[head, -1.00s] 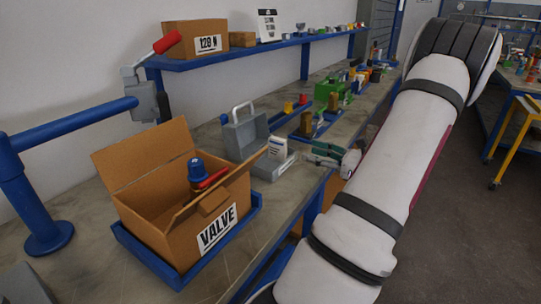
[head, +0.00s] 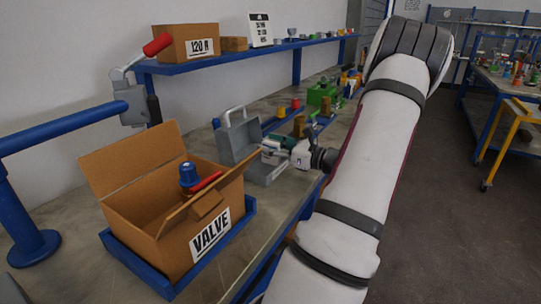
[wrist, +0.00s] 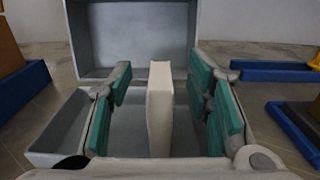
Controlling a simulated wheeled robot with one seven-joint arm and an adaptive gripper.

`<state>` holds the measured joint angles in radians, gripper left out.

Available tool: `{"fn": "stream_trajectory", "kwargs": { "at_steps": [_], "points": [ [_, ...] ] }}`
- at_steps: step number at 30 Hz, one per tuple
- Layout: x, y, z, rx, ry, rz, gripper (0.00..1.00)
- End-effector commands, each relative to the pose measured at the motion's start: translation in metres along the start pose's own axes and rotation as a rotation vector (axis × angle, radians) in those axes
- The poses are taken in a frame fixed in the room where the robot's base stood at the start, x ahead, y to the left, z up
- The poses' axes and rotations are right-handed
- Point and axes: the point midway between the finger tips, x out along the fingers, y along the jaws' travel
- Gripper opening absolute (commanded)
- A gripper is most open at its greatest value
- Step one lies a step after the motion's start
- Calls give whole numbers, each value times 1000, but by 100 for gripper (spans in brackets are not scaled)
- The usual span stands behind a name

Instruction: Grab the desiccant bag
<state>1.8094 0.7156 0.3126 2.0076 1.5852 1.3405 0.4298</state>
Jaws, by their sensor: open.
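The desiccant bag (wrist: 160,108) is a pale, upright, narrow shape in the wrist view, seen nearly edge-on. It stands in the open grey case (wrist: 62,130), whose raised lid is behind it. My gripper (wrist: 163,98) is open, with green-padded fingers on the left and right of the bag and a visible gap on each side. In the head view my gripper (head: 274,150) is over the grey case (head: 238,141) and hides the bag.
A cardboard box marked VALVE (head: 168,222) stands in a blue tray (head: 137,268) left of the case, holding a blue-and-red valve (head: 190,177). Blue trays with coloured parts line the bench beyond. A blue shelf (head: 230,62) runs along the wall.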

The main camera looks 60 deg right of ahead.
Motion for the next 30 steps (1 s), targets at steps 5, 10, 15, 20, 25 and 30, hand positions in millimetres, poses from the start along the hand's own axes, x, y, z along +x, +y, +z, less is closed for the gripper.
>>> {"fn": "stream_trajectory", "kwargs": {
  "at_steps": [5,10,15,20,25,30],
  "points": [
    [2,0,0,0,0,-1,46],
    [1,0,0,0,0,-1,19],
    [1,0,0,0,0,-1,0],
    [1,0,0,0,0,-1,0],
    [1,0,3,-1,0,-1,0],
    [1,0,18,-2,1,0,0]
  ]
}}
